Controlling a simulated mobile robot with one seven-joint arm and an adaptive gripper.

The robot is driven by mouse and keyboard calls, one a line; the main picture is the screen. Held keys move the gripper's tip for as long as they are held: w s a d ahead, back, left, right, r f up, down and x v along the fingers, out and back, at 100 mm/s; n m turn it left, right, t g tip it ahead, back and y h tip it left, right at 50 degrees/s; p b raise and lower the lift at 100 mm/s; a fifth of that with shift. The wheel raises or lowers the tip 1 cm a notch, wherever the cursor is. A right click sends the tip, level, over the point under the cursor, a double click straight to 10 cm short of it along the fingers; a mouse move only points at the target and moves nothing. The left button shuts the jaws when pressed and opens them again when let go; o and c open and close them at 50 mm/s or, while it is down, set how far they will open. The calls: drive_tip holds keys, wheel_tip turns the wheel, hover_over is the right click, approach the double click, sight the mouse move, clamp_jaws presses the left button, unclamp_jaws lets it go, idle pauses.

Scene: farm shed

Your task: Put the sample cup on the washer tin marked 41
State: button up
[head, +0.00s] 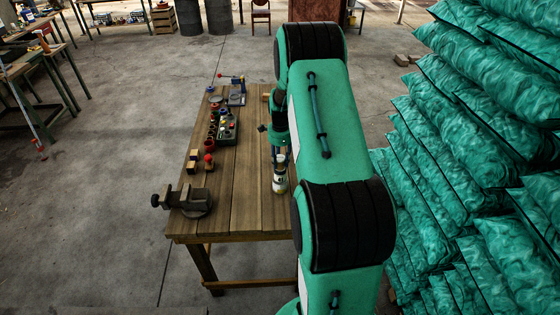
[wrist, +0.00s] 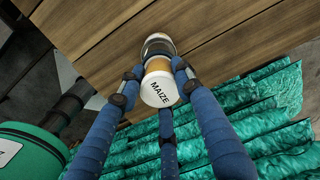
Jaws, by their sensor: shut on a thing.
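The sample cup (wrist: 158,78) is a small jar with a white lid reading MAIZE and yellow-tan contents. My gripper (wrist: 155,85) has its blue fingers shut around it in the wrist view. A shiny grey ring or band (wrist: 157,43) shows at the cup's far end; I cannot tell whether it is part of the cup or a thing beyond it. In the head view, my gripper (head: 279,165) points down over the right side of the wooden table (head: 238,205), with the cup (head: 280,185) at its tips. I cannot make out the number 41 on anything.
A vise (head: 185,200) stands at the table's near left corner. Green sacks (head: 470,130) are stacked at right. The table's near middle is clear.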

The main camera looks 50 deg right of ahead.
sight(280, 158)
drive_tip(key=shift+f, duration=0.15)
drive_tip(key=o, duration=1.2)
wheel_tip(280, 158, up, 12)
drive_tip(key=shift+s+a+r+b, duration=0.1)
drive_tip(key=shift+s+r+b, duration=0.05)
drive_tip(key=shift+b, duration=0.3)
